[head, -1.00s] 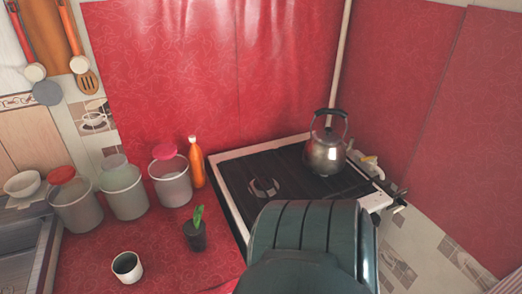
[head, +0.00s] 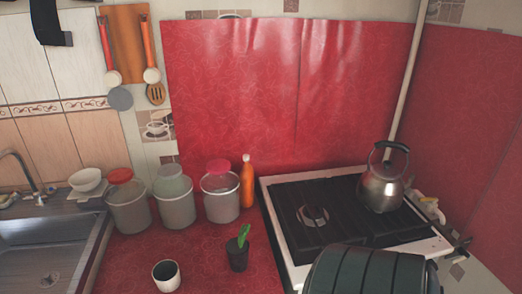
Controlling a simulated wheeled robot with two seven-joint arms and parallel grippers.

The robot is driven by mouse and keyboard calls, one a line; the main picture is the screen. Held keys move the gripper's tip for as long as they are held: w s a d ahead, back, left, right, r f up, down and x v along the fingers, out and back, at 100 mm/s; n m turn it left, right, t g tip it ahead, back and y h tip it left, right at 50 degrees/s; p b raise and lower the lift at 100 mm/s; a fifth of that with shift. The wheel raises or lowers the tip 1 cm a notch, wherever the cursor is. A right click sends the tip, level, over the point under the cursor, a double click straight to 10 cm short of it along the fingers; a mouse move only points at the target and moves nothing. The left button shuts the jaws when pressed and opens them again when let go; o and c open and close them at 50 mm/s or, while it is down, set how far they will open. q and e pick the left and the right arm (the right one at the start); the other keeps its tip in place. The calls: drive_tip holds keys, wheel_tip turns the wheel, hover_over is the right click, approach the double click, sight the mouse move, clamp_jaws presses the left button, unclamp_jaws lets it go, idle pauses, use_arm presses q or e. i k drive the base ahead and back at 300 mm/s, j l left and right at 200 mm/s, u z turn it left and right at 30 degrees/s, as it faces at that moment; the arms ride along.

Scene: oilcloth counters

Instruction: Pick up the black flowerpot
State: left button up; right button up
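The black flowerpot (head: 238,261) stands upright on the red counter, left of the stove, in the head view. A small green plant (head: 243,236) grows out of it and leans a little to the right. The pot stands free, with nothing touching its sides that I can see. Neither my left nor my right gripper can be made out in the head view.
A white cup (head: 160,280) stands left of the pot. Several lidded canisters (head: 128,210) and an orange bottle (head: 246,185) stand behind it. A kettle (head: 381,190) is on the stove (head: 270,210). A dark green ribbed shape (head: 365,272) hides the stove's front.

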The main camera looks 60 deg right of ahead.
sight(237, 248)
drive_tip(key=z, duration=1.7)
